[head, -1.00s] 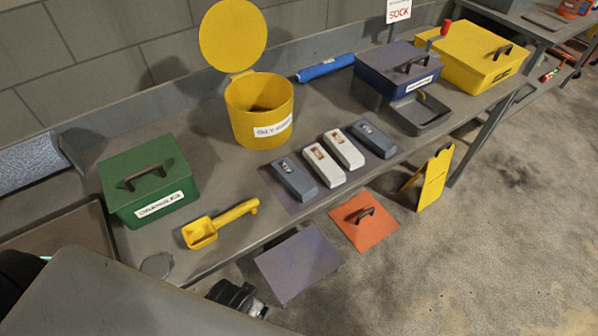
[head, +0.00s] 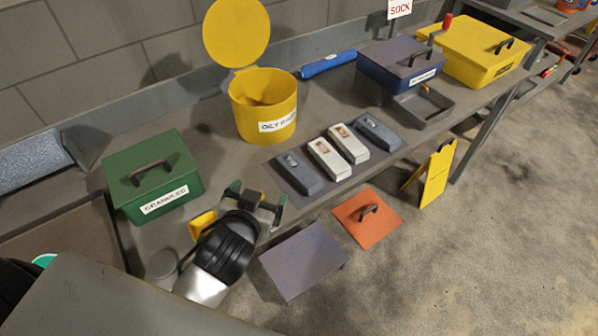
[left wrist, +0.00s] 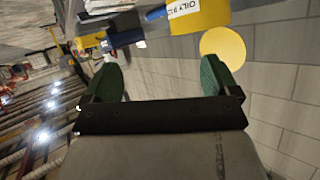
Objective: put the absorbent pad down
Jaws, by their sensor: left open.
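The left wrist view also shows these open, empty fingers (left wrist: 160,70). My left gripper and wrist hide most of the yellow scoop (head: 201,224). My right gripper is not in view.
On the bench (head: 330,95) stand a green box (head: 150,205), a yellow bin (head: 250,118) with its lid up, several small packs, a blue box (head: 385,72) and a yellow case (head: 465,70). An orange plate with a handle (head: 352,232) and a yellow floor sign (head: 437,178) are in front.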

